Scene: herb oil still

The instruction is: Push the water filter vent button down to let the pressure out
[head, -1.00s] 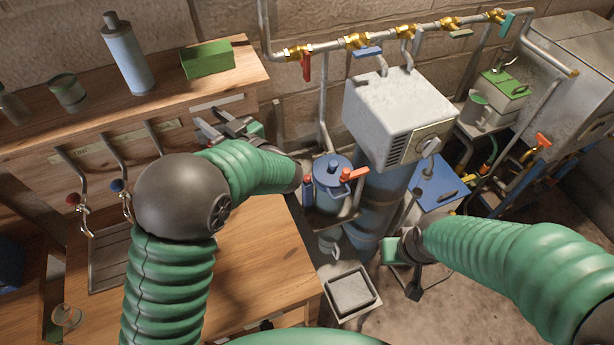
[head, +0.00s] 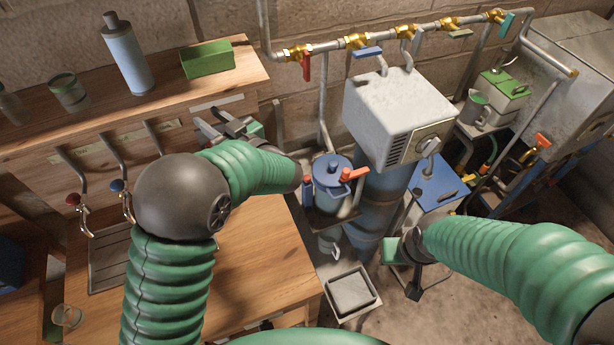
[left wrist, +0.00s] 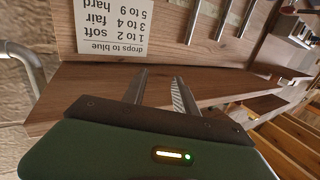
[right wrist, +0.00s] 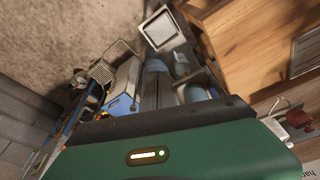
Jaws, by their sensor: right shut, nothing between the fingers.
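A blue-lidded canister (head: 330,189), which looks like the water filter, stands upright at the middle of the head view. A small blue knob (head: 333,165) stands up on its lid, with a red-orange handle (head: 354,174) beside it. I cannot tell for sure which part is the vent button. My left gripper (head: 213,128) is open and empty by the wooden shelf, left of the canister and apart from it; its parted fingers show in the left wrist view (left wrist: 160,90). My right gripper (head: 414,287) is shut and empty, low and right of the canister, apart from it.
A grey box (head: 400,108) on a blue column stands right of the canister. A pipe with several valves (head: 357,41) runs along the wall. A wooden bench (head: 255,265) lies left. A grey tray (head: 350,292) is below the canister. A printed card (left wrist: 113,27) hangs near the left gripper.

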